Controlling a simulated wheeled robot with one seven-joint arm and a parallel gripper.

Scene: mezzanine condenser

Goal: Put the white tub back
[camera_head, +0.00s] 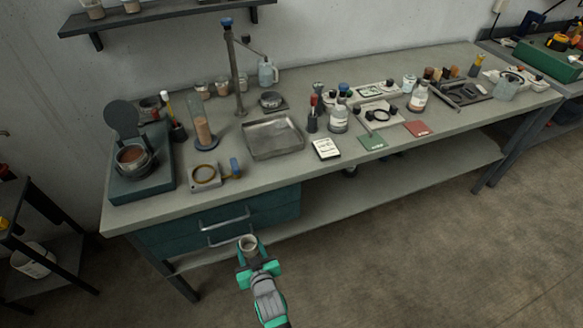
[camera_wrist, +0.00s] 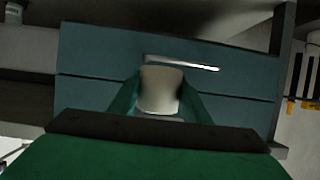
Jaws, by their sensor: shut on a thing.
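A small white tub (camera_wrist: 160,90) is held between the two green fingers of my gripper (camera_head: 248,247). In the head view the tub (camera_head: 247,242) shows its round top, with something brownish inside. My gripper is shut on it, in front of the bench and below the level of its top. In the wrist view the tub stands out before the teal drawer fronts, and the fingers cover its sides. I cannot tell whether it touches the drawers. In the head view similar small tubs (camera_head: 202,90) stand at the back of the bench.
The teal drawers (camera_head: 200,232) under the bench top (camera_head: 330,185) are shut, with bar handles. A metal tray (camera_head: 273,137), a ring fixture (camera_head: 205,177) and a teal-based device (camera_head: 140,185) stand on top. A wall shelf (camera_head: 150,14) holds a few containers. The floor at right is clear.

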